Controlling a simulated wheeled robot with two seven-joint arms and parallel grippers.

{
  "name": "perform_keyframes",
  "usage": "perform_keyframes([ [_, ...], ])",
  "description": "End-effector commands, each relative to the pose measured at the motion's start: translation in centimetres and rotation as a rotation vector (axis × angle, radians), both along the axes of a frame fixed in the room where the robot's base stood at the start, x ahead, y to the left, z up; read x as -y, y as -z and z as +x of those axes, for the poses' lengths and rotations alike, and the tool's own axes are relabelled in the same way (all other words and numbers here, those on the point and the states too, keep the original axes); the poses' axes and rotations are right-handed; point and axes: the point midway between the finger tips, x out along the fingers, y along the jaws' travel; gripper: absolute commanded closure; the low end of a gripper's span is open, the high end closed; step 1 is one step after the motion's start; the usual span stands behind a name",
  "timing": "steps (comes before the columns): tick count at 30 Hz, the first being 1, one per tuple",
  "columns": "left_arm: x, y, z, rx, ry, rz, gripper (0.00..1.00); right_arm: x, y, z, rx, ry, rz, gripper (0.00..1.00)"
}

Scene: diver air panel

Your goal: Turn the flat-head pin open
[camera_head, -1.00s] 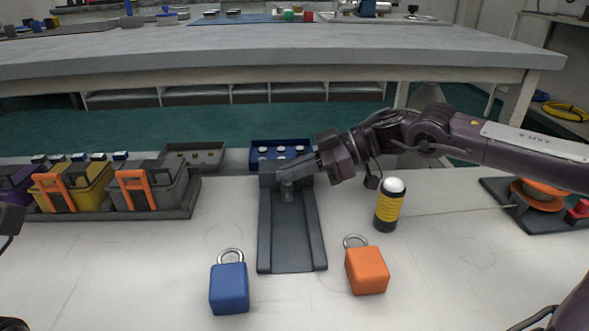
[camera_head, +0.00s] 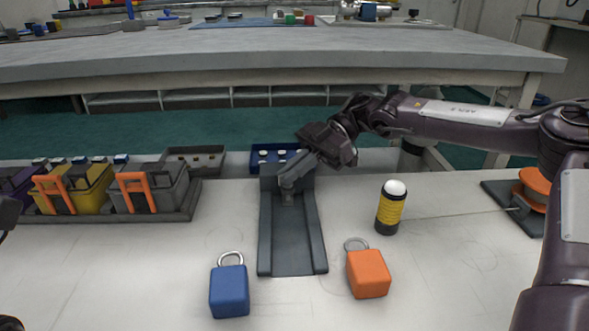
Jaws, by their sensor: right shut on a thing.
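The dark grey panel (camera_head: 291,248) lies on the white table, with a raised block at its far end. A small grey pin (camera_head: 288,197) shows at that block, partly covered by my right gripper. My right gripper (camera_head: 286,183) reaches in from the right, its fingers shut on the pin. Whether the pin's flat head is turned cannot be made out. A dark part of my left arm shows at the left edge; its fingers are not visible.
A yellow-black cylinder with a white top (camera_head: 391,207) stands right of the panel. A blue block (camera_head: 229,290) and an orange block (camera_head: 368,273), each with a ring, lie in front. Bins (camera_head: 88,190) stand left, a blue tray (camera_head: 268,154) behind, an orange reel (camera_head: 533,188) at right.

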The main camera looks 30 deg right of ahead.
Motion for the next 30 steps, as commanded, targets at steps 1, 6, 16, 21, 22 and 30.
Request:
perform_keyframes([
  [1, -0.03, 0.06, 0.18, -0.008, 0.000, -0.001, 0.64, 0.00, 0.30, 0.01, -0.010, -0.023, -0.002, 1.00],
  [6, -0.24, 0.53, 0.66, -0.026, -0.002, -0.006, 0.64, 0.01, 0.33, 0.07, -0.010, -0.084, -0.003, 1.00],
  [16, -0.31, 0.66, 0.80, -0.030, -0.006, -0.004, 0.64, 0.02, 0.43, 0.07, -0.009, -0.119, -0.002, 1.00],
  [21, -0.28, 0.68, 0.81, -0.030, -0.006, -0.003, 0.64, 0.01, 0.47, 0.05, -0.010, -0.119, -0.002, 1.00],
  [22, -0.28, 0.69, 0.81, -0.030, -0.006, -0.003, 0.64, 0.02, 0.48, 0.05, -0.011, -0.119, -0.002, 1.00],
  [30, -0.25, 0.69, 0.80, -0.031, -0.005, -0.003, 0.64, 0.02, 0.33, 0.09, -0.008, -0.118, -0.001, 0.85],
])
